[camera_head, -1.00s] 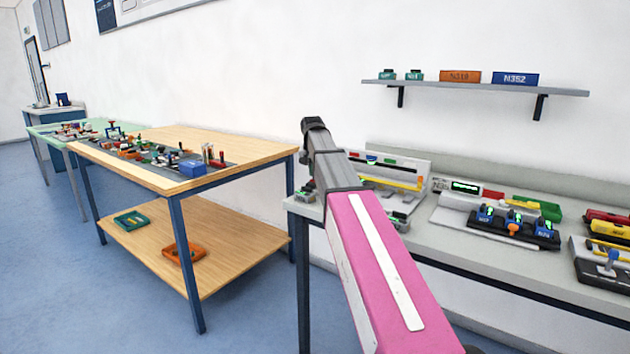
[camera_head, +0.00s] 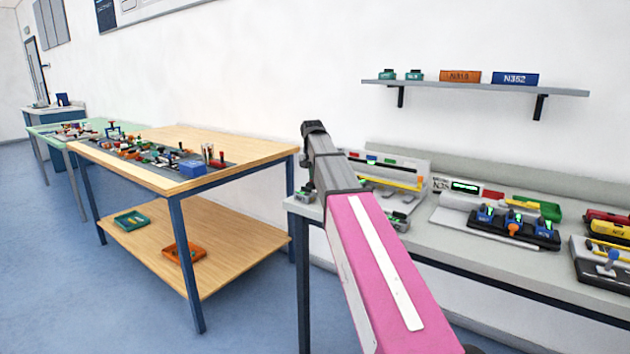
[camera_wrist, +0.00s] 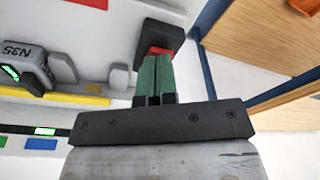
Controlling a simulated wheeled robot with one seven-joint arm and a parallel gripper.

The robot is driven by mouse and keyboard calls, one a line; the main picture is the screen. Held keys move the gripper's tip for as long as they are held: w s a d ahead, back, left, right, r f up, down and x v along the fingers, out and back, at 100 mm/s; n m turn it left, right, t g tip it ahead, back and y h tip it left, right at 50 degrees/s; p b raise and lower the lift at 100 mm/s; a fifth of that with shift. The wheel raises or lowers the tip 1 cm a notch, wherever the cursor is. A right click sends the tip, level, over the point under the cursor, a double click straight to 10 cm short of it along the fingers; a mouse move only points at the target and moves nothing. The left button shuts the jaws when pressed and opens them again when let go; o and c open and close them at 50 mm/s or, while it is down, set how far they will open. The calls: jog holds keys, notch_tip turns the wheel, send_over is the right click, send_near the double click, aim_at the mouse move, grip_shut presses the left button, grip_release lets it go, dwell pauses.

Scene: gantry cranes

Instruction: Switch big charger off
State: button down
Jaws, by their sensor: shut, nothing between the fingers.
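In the wrist view, my gripper (camera_wrist: 154,88) is shut and empty, with its green fingers together. The fingertips overlap the lower edge of a red switch (camera_wrist: 158,50) in a dark housing; I cannot tell whether they touch it. The switch's position, on or off, cannot be read. A grey unit marked "N35" (camera_wrist: 22,62) with a lit green display stands to the left. In the head view, a white charger-like unit (camera_head: 418,163) stands on the grey bench behind my arm and is partly hidden. I cannot tell which unit is the big charger. The fingers are hidden in the head view.
The grey bench (camera_head: 480,270) also holds a dock with blue units (camera_head: 512,220), a green bin (camera_head: 540,208) and yellow and red items at the right. A shelf (camera_head: 460,88) hangs above. A wooden table (camera_head: 225,145) stands left, with floor between.

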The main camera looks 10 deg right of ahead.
jog(key=shift+f, duration=0.2)
dwell(0.3)
jog(key=shift+r, duration=3.45)
